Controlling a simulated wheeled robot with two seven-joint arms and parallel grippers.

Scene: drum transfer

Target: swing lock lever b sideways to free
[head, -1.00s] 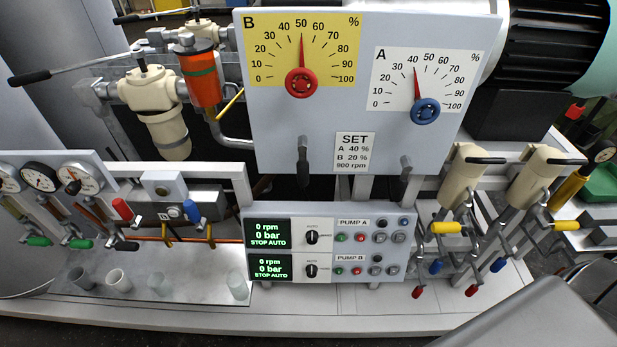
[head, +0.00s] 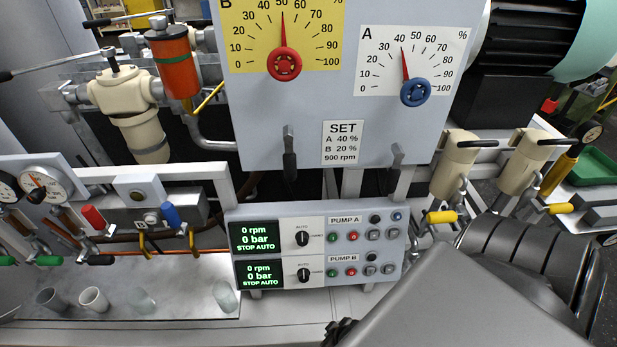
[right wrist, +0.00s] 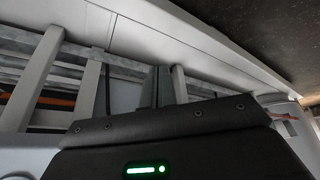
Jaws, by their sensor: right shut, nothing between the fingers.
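Lock lever b (head: 289,153) is a short lever with a dark grip, hanging straight down at the lower edge of the grey dial panel, below the yellow B scale. The red knob B (head: 284,65) above it points at about 50. My right gripper (head: 338,332) shows only as a small dark part at the bottom edge of the head view, well below the lever and apart from it. It is shut and empty. My left gripper is not in view.
A second lever (head: 396,165) hangs below the blue knob A (head: 415,92), which points at about 40. The pump display box (head: 315,246) stands between my right gripper and the levers. Cream valves (head: 455,163) stand at the right, cups (head: 93,299) at the left.

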